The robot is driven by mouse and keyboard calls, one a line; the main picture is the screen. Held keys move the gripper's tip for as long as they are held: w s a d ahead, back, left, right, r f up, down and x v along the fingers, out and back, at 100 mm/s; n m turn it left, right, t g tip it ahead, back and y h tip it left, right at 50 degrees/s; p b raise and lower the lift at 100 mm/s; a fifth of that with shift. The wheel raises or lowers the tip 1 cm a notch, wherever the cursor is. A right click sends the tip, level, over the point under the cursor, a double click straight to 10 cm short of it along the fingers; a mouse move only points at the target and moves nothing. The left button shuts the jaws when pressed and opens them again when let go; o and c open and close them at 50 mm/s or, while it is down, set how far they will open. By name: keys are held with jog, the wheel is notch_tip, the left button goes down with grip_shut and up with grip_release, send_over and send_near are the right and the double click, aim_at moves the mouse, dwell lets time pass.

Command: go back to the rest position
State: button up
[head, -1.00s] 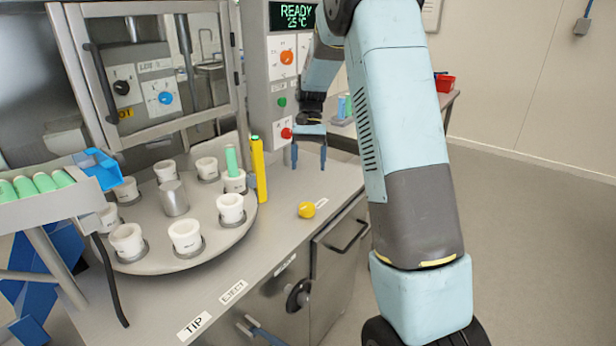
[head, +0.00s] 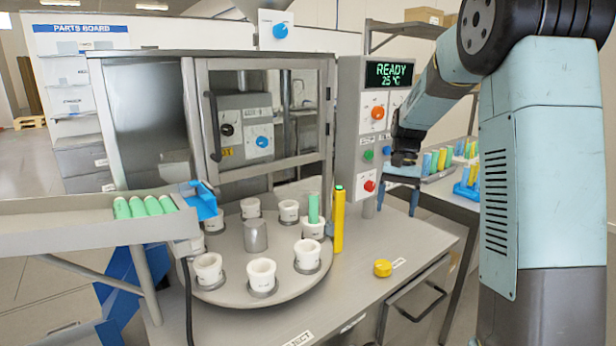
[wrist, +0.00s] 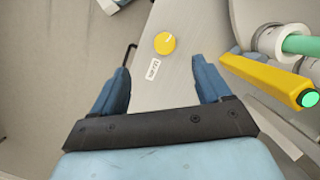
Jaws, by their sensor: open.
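My gripper (head: 401,194) is open and empty. In the head view it hangs with its fingers down in front of the control panel's right edge, above the bench. In the wrist view its two blue fingers (wrist: 160,88) stand wide apart with nothing between them. The bench top (head: 345,290) lies beyond them. A yellow knob (head: 383,268) sits on the bench by a small label; it also shows in the wrist view (wrist: 165,43), ahead of the fingers and apart from them.
A round turntable (head: 235,292) holds several white cups. One cup holds a green tube (head: 313,208), beside a yellow post (head: 338,220). The control panel (head: 352,130) reads READY 25 °C. A tray (head: 80,230) with green tubes stands left. A rear-right table bears coloured tubes (head: 466,178).

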jog(key=s+r+n+t, duration=0.2)
jog(key=s+r+t, duration=0.2)
jog(key=s, duration=1.1)
jog(key=s+a+r+n+t+h, duration=0.1)
jog(key=s+r+t, duration=0.3)
jog(key=s, duration=1)
jog(key=shift+s+a+r+n+h, duration=0.25)
jog(key=shift+s+r+n, duration=0.2)
jog(key=shift+r, duration=0.4)
jog(key=shift+c, duration=0.2)
dwell(0.5)
